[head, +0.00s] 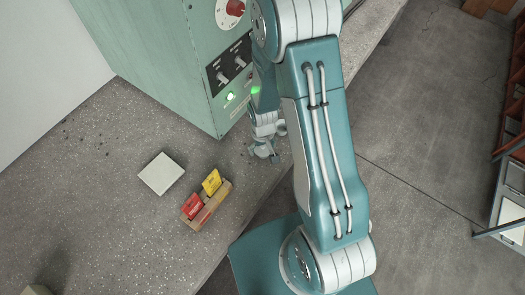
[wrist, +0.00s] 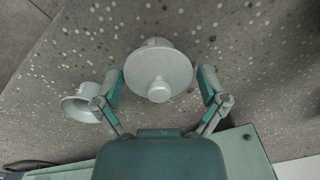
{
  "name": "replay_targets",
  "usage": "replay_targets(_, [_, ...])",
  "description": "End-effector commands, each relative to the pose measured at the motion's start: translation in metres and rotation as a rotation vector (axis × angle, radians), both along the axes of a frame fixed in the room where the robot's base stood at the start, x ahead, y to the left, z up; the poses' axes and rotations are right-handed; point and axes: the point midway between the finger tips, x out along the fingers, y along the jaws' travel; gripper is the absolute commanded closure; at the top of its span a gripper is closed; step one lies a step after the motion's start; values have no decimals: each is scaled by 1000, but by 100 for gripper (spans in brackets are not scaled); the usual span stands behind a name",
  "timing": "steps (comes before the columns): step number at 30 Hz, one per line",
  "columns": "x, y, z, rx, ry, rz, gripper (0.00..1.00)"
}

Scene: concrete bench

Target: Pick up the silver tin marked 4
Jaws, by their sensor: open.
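I cannot make out a silver tin or a number 4 in either view. In the wrist view, my gripper (wrist: 160,76) is open, with one finger on each side of a pale grey flared, bell-like piece (wrist: 158,70). I see gaps between it and the fingers, and I cannot tell how far below them it is. A second pale flared piece (wrist: 80,104) is left of the left finger, partly behind it. In the head view, my gripper (head: 264,148) is low over the bench, beside the green cabinet's front corner, and small there.
The green cabinet (head: 165,60) with knobs and a lit button stands close behind my gripper. A white square tile (head: 161,173) and a wooden box (head: 222,196) with red packets (head: 194,206) and a yellow packet (head: 211,182) are on the speckled bench (head: 95,190). The bench's left part is mostly clear.

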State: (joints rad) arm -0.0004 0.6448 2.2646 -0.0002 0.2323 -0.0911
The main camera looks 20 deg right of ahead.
Motion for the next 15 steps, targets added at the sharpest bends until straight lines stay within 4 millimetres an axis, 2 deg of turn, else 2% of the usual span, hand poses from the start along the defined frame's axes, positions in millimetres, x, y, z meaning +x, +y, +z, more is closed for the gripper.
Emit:
replay_targets(5, [-1, -1, -19, 1, 2, 0, 8])
replay_targets(13, [0, 0, -22, 0, -1, 0, 8])
replay_targets(14, [0, 0, -22, 0, -1, 0, 13])
replay_targets(15, [0, 0, -22, 0, -1, 0, 30])
